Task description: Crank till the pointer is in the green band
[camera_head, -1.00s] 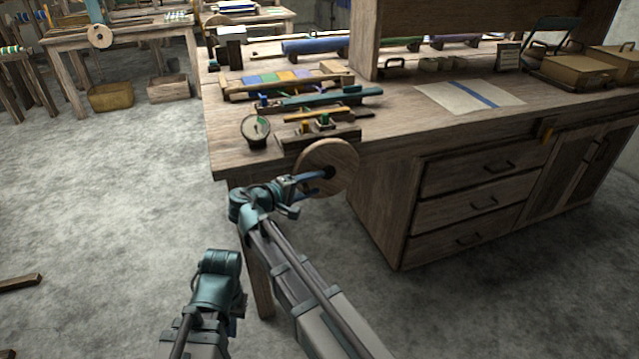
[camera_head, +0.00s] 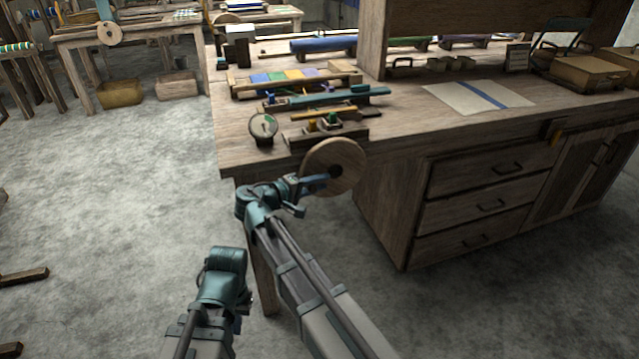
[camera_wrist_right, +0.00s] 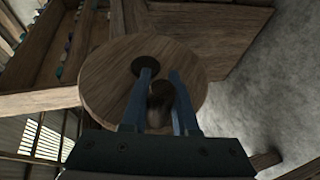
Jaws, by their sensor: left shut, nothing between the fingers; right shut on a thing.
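The crank is a round wooden disc (camera_head: 349,160) with a dark hub, at the near left corner of the workbench. My right gripper (camera_head: 322,182) is at the disc's face, and in the right wrist view its blue fingers (camera_wrist_right: 160,88) are shut around a dark knob (camera_wrist_right: 161,92) on the disc. The gauge (camera_head: 263,128) is a round dial on the bench top above the crank. Its green band shows at the upper right of the pale face; the pointer is too small to read for certain. My left gripper (camera_head: 245,301) is low, away from the bench, shut and empty, its fingers mostly hidden.
The workbench (camera_head: 410,120) holds small loom parts beside the gauge and a paper sheet (camera_head: 478,96) further right. Drawers (camera_head: 490,205) face the floor below. Open concrete floor lies left of the bench. Another table (camera_head: 130,32) stands behind.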

